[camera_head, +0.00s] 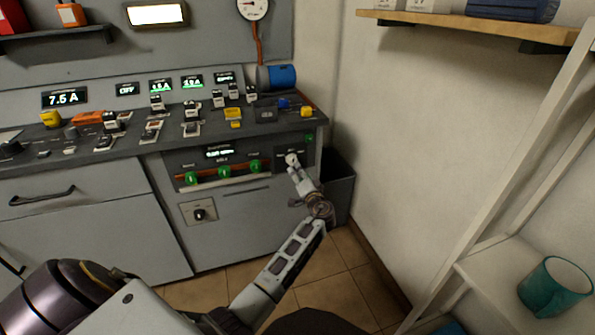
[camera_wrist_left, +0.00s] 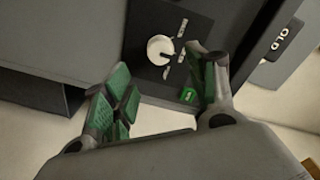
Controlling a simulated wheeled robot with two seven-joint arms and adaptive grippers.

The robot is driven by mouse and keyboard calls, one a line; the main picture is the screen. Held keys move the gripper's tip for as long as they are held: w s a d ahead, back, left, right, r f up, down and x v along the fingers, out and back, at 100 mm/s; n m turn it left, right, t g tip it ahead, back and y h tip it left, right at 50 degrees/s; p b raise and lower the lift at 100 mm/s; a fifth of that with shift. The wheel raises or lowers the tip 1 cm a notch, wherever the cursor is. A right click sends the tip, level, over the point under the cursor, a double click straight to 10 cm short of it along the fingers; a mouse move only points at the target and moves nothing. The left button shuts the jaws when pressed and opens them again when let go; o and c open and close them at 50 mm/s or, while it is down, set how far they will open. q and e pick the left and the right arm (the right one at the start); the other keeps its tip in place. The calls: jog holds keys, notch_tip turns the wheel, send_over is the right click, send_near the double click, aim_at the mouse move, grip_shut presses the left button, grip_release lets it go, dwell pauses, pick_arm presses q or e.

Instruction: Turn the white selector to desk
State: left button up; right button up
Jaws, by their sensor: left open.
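The white selector (camera_wrist_left: 160,48) is a round knob with a dark pointer line on a dark panel (camera_wrist_left: 150,20), seen in the left wrist view. Small pale labels sit beside it, too small to read. In the head view the selector (camera_head: 292,158) is at the right end of the console's lower front panel. My left gripper (camera_head: 300,180) is close in front of it. In the wrist view the green-padded fingers of the left gripper (camera_wrist_left: 165,78) are open and empty, with the knob beyond the gap between them. My right gripper is not in view.
Three green knobs (camera_head: 225,171) are left of the selector. The console top (camera_head: 70,145) carries several switches. A dark bin (camera_head: 338,180) stands right of the console. A shelf with a teal mug (camera_head: 553,287) is at right.

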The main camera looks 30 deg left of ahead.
pick_arm(q)
jog(key=shift+v, duration=2.1)
